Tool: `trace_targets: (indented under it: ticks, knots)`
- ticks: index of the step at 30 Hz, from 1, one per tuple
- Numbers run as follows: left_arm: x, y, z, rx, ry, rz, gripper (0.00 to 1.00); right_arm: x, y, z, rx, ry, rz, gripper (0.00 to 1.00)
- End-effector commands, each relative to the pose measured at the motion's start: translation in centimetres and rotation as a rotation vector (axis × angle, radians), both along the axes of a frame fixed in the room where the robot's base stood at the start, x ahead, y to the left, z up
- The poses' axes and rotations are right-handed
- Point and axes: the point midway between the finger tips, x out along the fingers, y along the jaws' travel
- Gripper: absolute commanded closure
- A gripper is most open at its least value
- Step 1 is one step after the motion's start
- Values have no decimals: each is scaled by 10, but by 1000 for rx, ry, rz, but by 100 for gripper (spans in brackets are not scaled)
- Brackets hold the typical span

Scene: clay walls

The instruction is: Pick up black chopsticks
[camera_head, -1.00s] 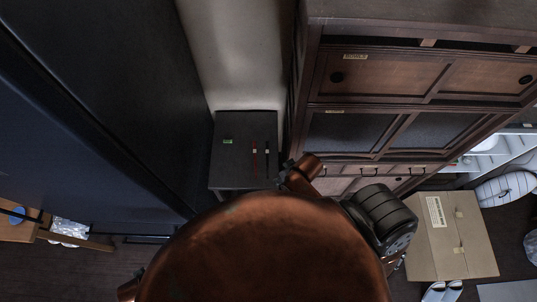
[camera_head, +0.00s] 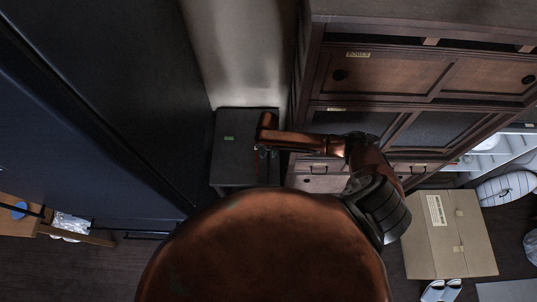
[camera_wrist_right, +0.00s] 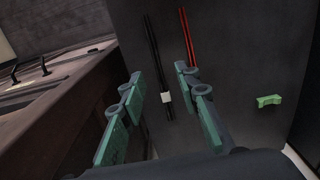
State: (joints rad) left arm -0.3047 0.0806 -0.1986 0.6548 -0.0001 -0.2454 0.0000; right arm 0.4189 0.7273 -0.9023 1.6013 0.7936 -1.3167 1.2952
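The black chopsticks (camera_wrist_right: 152,50) lie on a dark cabinet top (camera_wrist_right: 236,60), seen in the right wrist view with a small white piece at their near part. In the head view my arm and gripper hide them. My right gripper (camera_wrist_right: 160,76) is open, with its teal fingers on either side of the black chopsticks' line; it looks empty. Whether the fingers touch the surface I cannot tell. In the head view the right gripper (camera_head: 265,151) is over the right part of the cabinet top (camera_head: 230,165). My left gripper is not in view.
Red chopsticks (camera_wrist_right: 188,40) lie just right of the black ones, near the right finger. A green block (camera_wrist_right: 269,101) lies farther right. A tall wooden cabinet (camera_head: 395,75) stands close on the right, a dark tall unit (camera_head: 110,90) on the left. A cardboard box (camera_head: 450,235) is on the floor.

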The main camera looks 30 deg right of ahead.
Motion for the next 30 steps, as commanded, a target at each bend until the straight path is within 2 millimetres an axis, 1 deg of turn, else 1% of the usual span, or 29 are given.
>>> trace_targets:
  ticks: [1, 3, 11, 18, 21, 24, 29, 30]
  knots:
    - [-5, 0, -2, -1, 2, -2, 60, 3, -5, 0, -7, 3, -15, 70]
    - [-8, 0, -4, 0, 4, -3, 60, 4, -8, -4, -11, 4, -28, 70]
    - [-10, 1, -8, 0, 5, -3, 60, 6, -9, -31, -11, 4, -30, 70]
    - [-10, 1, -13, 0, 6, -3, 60, 9, -12, -66, -11, 4, -29, 70]
    - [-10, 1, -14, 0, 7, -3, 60, 9, -11, -75, -10, 5, -28, 70]
    - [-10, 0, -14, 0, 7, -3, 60, 9, -12, -78, -11, 4, -28, 70]
    - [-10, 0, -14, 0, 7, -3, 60, 9, -12, -78, -10, 3, -28, 70]
    - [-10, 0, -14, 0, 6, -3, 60, 9, -12, -78, -10, 3, -28, 71]
